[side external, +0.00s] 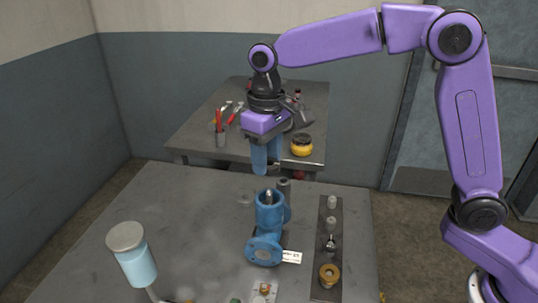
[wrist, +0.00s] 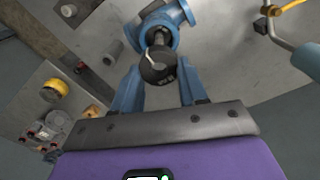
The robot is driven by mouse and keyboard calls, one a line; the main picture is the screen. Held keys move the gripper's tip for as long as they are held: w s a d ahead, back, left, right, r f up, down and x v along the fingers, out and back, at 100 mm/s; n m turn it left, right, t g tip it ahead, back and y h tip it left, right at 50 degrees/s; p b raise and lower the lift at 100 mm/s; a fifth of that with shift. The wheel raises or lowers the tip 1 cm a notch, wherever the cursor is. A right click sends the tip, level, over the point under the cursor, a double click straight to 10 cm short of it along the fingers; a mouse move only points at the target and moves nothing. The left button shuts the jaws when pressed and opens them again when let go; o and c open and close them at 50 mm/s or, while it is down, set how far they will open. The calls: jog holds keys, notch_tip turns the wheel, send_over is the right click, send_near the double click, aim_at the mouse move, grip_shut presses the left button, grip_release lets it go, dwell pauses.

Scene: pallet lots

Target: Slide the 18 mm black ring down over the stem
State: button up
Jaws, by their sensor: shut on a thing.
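The blue valve body (side external: 267,228) stands on the grey table, with its open round top facing up. A metal stem (side external: 268,196) rises from that opening, and it also shows in the wrist view (wrist: 159,38). My gripper (side external: 265,170) points down above the valve, with a gap to the stem top in the side view. The ring appears just this side of the stem in the wrist view. In the side view the fingers hide the ring.
A dark strip (side external: 320,290) with several small parts and a brass ring (side external: 329,275) lies right of the valve. A white tag (side external: 291,257) is beside the valve. A back table (side external: 195,140) holds tools and a yellow jar (side external: 301,146).

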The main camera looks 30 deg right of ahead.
jog(key=shift+f, duration=2.35)
jog(key=shift+f, duration=1.35)
jog(key=o, duration=1.5)
jog(key=shift+r, duration=0.1)
jog(key=shift+r, duration=3.45)
